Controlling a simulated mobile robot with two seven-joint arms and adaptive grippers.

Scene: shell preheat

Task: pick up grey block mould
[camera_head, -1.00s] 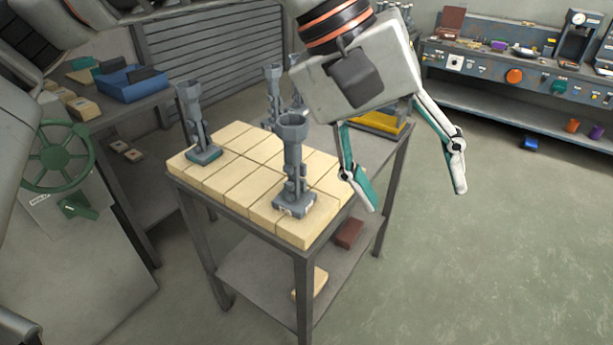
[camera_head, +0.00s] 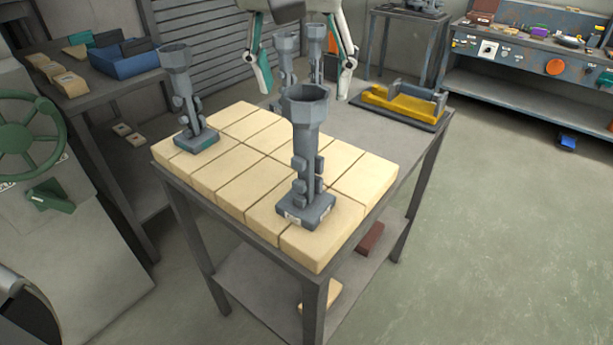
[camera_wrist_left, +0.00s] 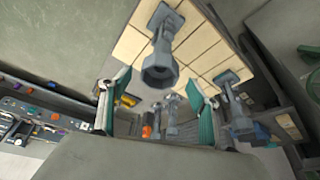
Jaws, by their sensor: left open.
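Several tall grey moulds with funnel cups stand upright. The front one (camera_head: 306,150) has an angular cup, block-like lumps on its stem and a grey base with a pale label. My right gripper is not in view.
Cream tiles (camera_head: 235,180) cover the near part of the metal table (camera_head: 360,125). A yellow fixture (camera_head: 400,103) sits at its far right. A side bench at left holds a blue bin (camera_head: 125,62). A green handwheel (camera_head: 25,135) stands at far left.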

